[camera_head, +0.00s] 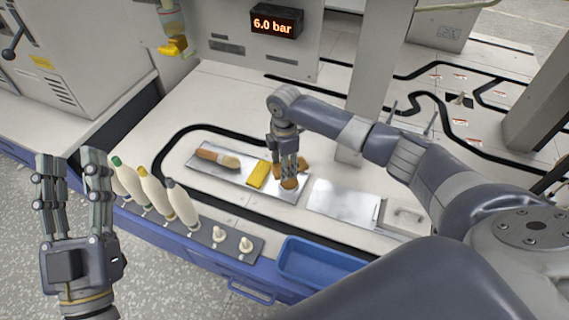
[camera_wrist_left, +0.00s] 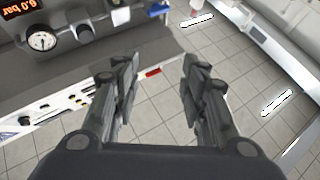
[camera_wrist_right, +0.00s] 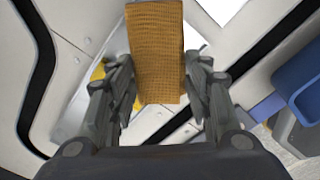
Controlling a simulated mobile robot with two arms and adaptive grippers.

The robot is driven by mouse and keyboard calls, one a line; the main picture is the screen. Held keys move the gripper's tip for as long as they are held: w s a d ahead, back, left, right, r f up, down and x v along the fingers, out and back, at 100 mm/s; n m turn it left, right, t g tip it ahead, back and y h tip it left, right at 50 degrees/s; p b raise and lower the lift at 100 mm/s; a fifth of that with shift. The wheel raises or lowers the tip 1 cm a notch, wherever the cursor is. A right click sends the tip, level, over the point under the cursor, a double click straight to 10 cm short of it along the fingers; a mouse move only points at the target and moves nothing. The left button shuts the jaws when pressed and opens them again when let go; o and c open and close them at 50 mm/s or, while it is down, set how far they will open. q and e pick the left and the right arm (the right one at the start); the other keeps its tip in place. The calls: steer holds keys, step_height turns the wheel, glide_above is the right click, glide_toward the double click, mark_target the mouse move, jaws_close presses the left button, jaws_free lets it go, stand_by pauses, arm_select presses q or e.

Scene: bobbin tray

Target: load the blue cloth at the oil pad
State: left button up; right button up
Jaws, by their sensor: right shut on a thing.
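My right gripper (camera_head: 289,178) is shut on an orange-brown woven cloth (camera_wrist_right: 156,50), held over the right end of a silver tray (camera_head: 215,172). Its orange-brown ends show around the fingers in the head view; I cannot tell whether it touches the tray. I see no blue cloth in any view. A flat, shiny silver plate (camera_head: 340,203) lies right of the tray; I cannot tell whether it is the oil pad. My left gripper (camera_head: 72,170) is open and empty, raised at the left, away from the tray.
A brush (camera_head: 218,158) and a yellow block (camera_head: 257,174) lie on the silver tray. Several bottles (camera_head: 152,190) and white pegs stand on a dark strip in front. A blue bin (camera_head: 318,262) is at the front edge. A grey box (camera_head: 404,216) sits right of the plate.

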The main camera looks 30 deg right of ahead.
arm_select(q)
steer(key=shift+w+f+g+y+p, duration=0.15)
steer(key=shift+w+f+g, duration=0.2)
steer(key=shift+f, duration=0.25)
steer(key=shift+w+f+g+y+p, duration=0.1)
steer(key=shift+w+f+g, duration=0.15)
steer(key=shift+f, duration=0.3)
steer(key=shift+w+f+g+y+p, duration=0.15)
steer(key=shift+w+f+g, duration=0.1)
steer(key=shift+f+g, duration=0.25)
steer(key=shift+f, duration=0.1)
